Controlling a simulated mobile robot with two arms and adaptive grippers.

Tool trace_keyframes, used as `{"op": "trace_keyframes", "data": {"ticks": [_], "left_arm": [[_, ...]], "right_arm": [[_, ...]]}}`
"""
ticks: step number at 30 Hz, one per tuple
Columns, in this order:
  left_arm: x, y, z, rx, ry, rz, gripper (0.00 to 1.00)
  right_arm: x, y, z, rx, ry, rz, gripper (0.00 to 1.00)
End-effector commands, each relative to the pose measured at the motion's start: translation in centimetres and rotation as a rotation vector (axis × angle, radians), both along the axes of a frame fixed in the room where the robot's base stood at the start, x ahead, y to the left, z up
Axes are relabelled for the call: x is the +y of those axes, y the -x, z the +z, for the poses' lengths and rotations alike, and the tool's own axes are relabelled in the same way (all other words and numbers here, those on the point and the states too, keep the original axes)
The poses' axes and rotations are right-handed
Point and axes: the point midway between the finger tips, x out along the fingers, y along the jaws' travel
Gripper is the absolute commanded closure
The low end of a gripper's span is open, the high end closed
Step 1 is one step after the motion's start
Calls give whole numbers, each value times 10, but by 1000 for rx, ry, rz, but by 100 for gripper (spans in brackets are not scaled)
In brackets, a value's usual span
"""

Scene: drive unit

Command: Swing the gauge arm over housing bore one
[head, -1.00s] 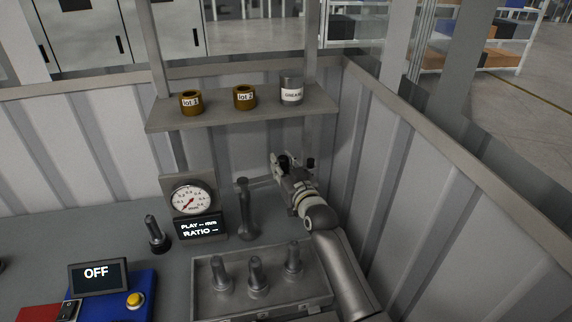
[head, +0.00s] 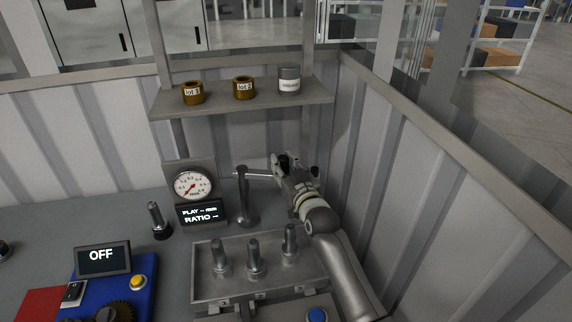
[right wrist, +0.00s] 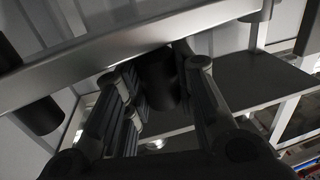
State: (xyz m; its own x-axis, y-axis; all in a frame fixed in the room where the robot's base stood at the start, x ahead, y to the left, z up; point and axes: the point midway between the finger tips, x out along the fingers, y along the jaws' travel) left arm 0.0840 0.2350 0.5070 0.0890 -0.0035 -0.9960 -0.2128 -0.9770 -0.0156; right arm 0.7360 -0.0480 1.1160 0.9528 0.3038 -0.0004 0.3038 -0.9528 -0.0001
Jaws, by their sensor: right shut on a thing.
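The gauge arm (head: 260,175) is a thin grey bar reaching right from the top of a grey post (head: 244,202), beside the dial gauge (head: 193,186). My right gripper (head: 282,164) is at the bar's right end. In the right wrist view the bar (right wrist: 130,58) runs across the top, and my right gripper (right wrist: 160,92) is shut on a dark cylindrical handle (right wrist: 160,78) below it. The display under the dial reads "PLAY" and "RATIO" with dashes. I cannot make out housing bore one in these views. My left gripper is not in view.
A tray (head: 205,292) with several upright pins stands in front of the post. A shelf (head: 215,99) above holds two brass lot rings and a grey can. A blue unit (head: 145,303) with an "OFF" display (head: 103,257) is at lower left. A ribbed wall (head: 400,190) is close on the right.

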Motion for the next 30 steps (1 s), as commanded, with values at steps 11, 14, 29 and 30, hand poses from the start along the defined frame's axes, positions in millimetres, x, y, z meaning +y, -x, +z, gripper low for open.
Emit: {"op": "trace_keyframes", "data": {"ticks": [11, 14, 29, 30], "left_arm": [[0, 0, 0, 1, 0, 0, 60], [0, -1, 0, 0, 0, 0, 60], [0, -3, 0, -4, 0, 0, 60], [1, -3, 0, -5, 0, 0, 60]], "right_arm": [[2, 1, -3, 6, 1, 3, 100], [2, 1, -3, 6, 1, 3, 100], [1, 0, 0, 1, 0, 1, 53], [1, 0, 0, 0, 0, 1, 53]]}}
